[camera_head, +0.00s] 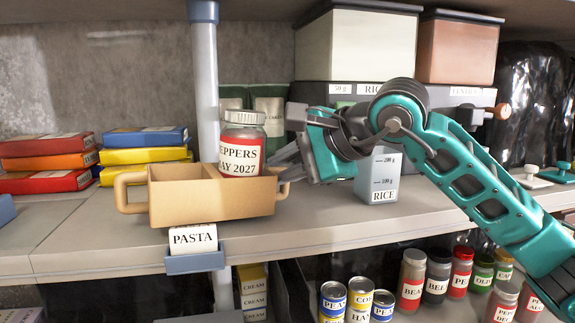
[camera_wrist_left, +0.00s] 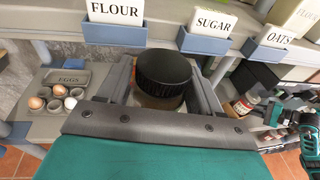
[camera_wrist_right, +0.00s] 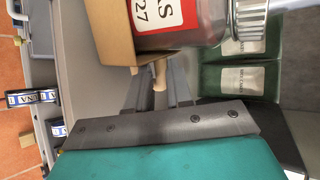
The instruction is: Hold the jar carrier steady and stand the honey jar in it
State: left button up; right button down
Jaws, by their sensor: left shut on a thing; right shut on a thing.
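The tan jar carrier (camera_head: 210,200) stands on the shelf board with a loop handle at each end. A jar of peppers (camera_head: 243,148) with a red and white label and a pale metal lid stands in its right part; the left part looks empty. My right gripper (camera_head: 287,168) is shut on the carrier's right handle, which shows in the right wrist view (camera_wrist_right: 160,75). My left gripper (camera_wrist_left: 162,88) is outside the head view. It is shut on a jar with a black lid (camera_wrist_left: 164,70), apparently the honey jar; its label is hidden.
Red, orange, yellow and blue boxes (camera_head: 145,146) lie left of the carrier. A grey post (camera_head: 206,80) stands behind it. A rice container (camera_head: 377,178) stands to the right. An egg tray (camera_wrist_left: 62,95) shows in the left wrist view.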

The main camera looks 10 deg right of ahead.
jog(key=shift+w+f, duration=0.25)
jog(key=shift+w, duration=0.9)
jog(key=c, duration=0.9)
grip_release()
jog(key=shift+c, duration=0.2)
jog(key=shift+s+f, duration=0.1)
jog(key=shift+f, duration=0.05)
jog(key=shift+f, duration=0.1)
